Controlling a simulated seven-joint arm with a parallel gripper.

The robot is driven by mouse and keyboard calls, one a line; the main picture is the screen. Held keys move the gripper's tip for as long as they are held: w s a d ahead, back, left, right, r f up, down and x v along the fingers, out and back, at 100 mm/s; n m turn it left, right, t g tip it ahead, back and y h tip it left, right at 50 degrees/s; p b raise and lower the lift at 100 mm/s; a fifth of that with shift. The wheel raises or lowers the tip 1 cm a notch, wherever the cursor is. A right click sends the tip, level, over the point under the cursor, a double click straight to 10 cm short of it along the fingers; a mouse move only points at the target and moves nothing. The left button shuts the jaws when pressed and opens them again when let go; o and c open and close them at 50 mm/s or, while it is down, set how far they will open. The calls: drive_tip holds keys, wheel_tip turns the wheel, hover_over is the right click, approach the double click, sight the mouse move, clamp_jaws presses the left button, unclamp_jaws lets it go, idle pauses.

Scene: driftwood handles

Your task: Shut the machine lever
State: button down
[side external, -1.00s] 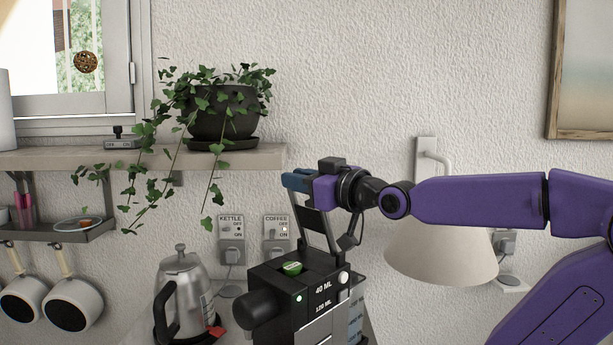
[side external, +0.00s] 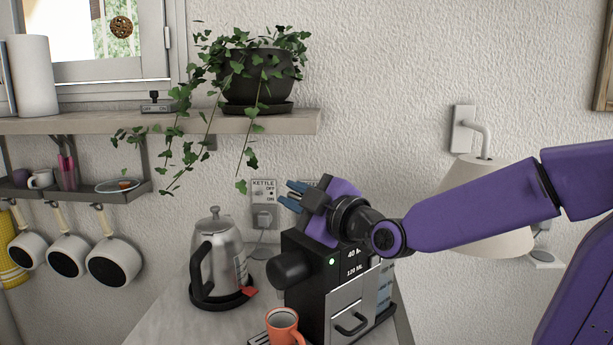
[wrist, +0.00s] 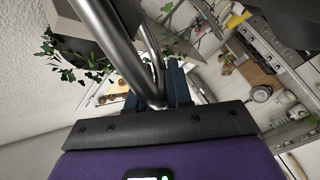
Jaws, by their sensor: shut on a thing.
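The black coffee machine (side external: 310,255) stands on the counter with a lit indicator on its front. My gripper (side external: 293,195) is low over the machine's top, tilted, with its blue fingers pointing to the left. The lever is hidden behind my gripper in the side view. In the wrist view, the lever's bent metal tube (wrist: 115,48) runs down to the blue fingers of my gripper (wrist: 156,88), which is shut on it. I cannot tell whether the lever lies fully flat on the machine.
An orange mug (side external: 283,326) stands at the machine's front. A steel kettle (side external: 217,255) is to the left. A shelf (side external: 150,122) with a potted ivy (side external: 260,78) is above, and a lamp (side external: 485,200) is at right, behind my arm.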

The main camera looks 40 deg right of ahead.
drive_tip(key=shift+a+f+n, duration=0.3)
drive_tip(key=shift+f+n, duration=0.3)
drive_tip(key=shift+f, duration=0.25)
drive_tip(key=shift+a+f+n, duration=0.25)
drive_tip(key=shift+f+n, duration=0.35)
drive_tip(key=shift+f, duration=0.5)
drive_tip(key=c, duration=1.1)
unclamp_jaws()
drive_tip(key=shift+a, duration=0.1)
